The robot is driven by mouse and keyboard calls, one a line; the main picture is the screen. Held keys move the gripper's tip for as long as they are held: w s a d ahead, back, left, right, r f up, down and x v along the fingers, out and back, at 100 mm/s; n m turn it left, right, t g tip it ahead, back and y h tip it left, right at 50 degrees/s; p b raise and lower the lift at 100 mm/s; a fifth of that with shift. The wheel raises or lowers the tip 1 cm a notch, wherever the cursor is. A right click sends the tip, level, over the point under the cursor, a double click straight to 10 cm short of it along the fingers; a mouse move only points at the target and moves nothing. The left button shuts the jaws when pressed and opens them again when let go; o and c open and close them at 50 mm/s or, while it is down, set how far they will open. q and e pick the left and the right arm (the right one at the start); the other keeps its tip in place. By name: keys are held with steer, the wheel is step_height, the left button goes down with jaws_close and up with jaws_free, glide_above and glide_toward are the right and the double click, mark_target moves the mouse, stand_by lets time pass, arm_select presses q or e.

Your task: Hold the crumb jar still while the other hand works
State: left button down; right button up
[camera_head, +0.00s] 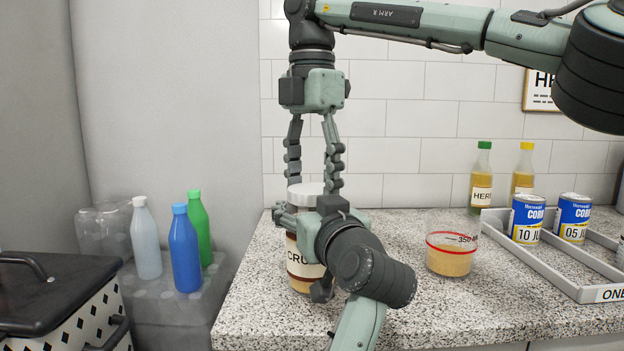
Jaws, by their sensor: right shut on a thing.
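The crumb jar (301,275), a clear jar with brown contents and a label reading "CRU", stands upright on the counter. Its pale lid (304,193) is on top. My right gripper (313,184) reaches down from above with its two fingers on either side of the lid, shut on it. My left gripper (303,254) is at the jar's body, low and in front. Its wrist covers the jar's right side and most of its own fingers, so I cannot tell how firmly it closes.
A red-rimmed measuring cup (451,254) with crumbs stands right of the jar. A grey tray (545,262) with cans is further right, bottles (482,180) behind. Left of the speckled counter (262,300) are coloured bottles (184,250) and a patterned bin (80,325).

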steer(key=n, duration=2.7)
steer(key=shift+n, duration=0.4)
steer(key=n, duration=1.8)
steer(key=shift+r, duration=0.1)
